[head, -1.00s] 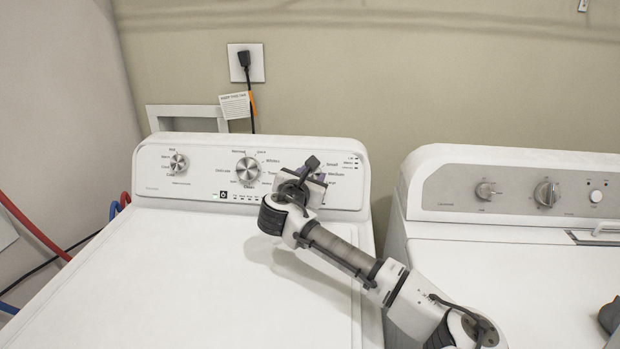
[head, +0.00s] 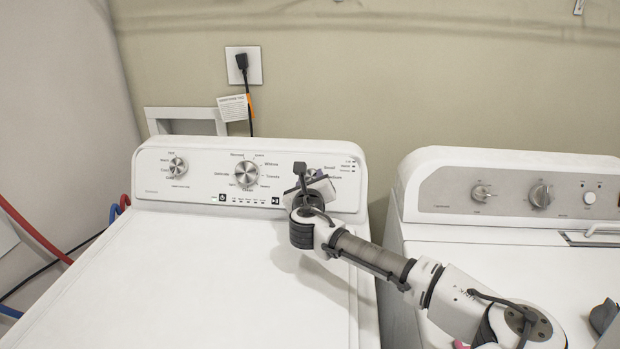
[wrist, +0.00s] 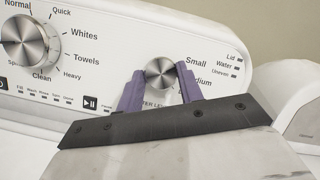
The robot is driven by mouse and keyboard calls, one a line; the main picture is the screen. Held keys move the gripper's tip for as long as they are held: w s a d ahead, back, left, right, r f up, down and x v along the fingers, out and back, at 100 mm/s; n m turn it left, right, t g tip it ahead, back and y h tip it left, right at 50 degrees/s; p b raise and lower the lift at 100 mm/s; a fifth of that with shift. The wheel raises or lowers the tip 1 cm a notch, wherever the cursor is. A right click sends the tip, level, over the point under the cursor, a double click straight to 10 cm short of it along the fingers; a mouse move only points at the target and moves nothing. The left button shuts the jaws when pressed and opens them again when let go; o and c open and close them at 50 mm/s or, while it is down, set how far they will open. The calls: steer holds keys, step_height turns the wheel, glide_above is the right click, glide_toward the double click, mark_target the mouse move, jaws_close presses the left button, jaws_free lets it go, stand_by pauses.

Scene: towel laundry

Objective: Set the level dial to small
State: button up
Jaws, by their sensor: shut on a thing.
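The level dial (wrist: 160,72) is a round silver knob at the right of the washer's control panel. "Small" is printed to its upper right and "Medium", partly covered, to its right. My gripper (wrist: 160,84) has its two purple fingers on either side of this dial, shut on it. In the head view my gripper (head: 312,178) is in front of the panel's right part, and my wrist hides most of the dial. I cannot make out a pointer mark on the dial.
The larger cycle dial (head: 247,174) is left of my gripper, and a small temperature dial (head: 177,166) is further left. The washer's white lid (head: 170,270) is clear. A second machine (head: 500,200) stands to the right, across a narrow gap.

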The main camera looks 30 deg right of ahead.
steer(key=shift+n, duration=0.3)
steer(key=o, duration=1)
steer(key=b+v, duration=0.3)
steer(key=v, duration=1)
steer(key=shift+s+a, duration=0.15)
steer(key=shift+s, duration=0.2)
